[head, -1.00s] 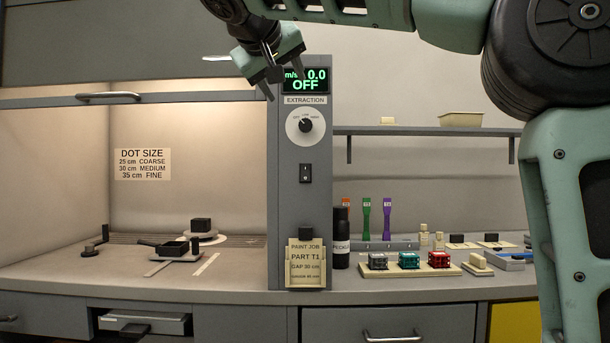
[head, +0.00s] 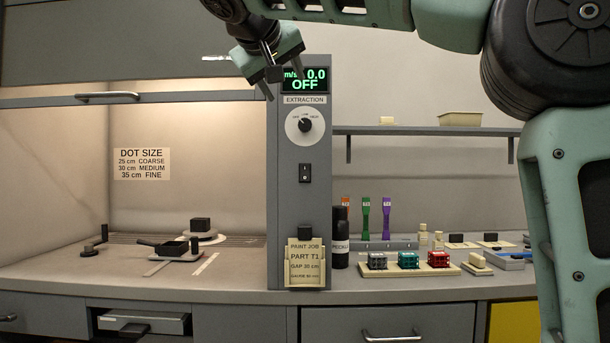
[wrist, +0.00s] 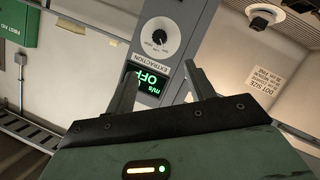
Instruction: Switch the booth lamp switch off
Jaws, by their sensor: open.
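The booth interior (head: 60,180) is lit with warm light. My gripper (head: 276,80) is high, at the top of the column beside the green display (head: 305,80), above the switch and apart from it. In the wrist view its fingers (wrist: 162,88) are spread and empty, with the display (wrist: 147,83) and dial (wrist: 160,37) beyond them. I cannot make out the switch in the wrist view.
The display reads 0.0 and OFF. A paint job card (head: 305,263) stands at the column's foot. A black bottle (head: 340,238) and a tray of coloured blocks (head: 450,270) are to the right. The booth sash handle (head: 107,97) juts out at left. Space before the switch is clear.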

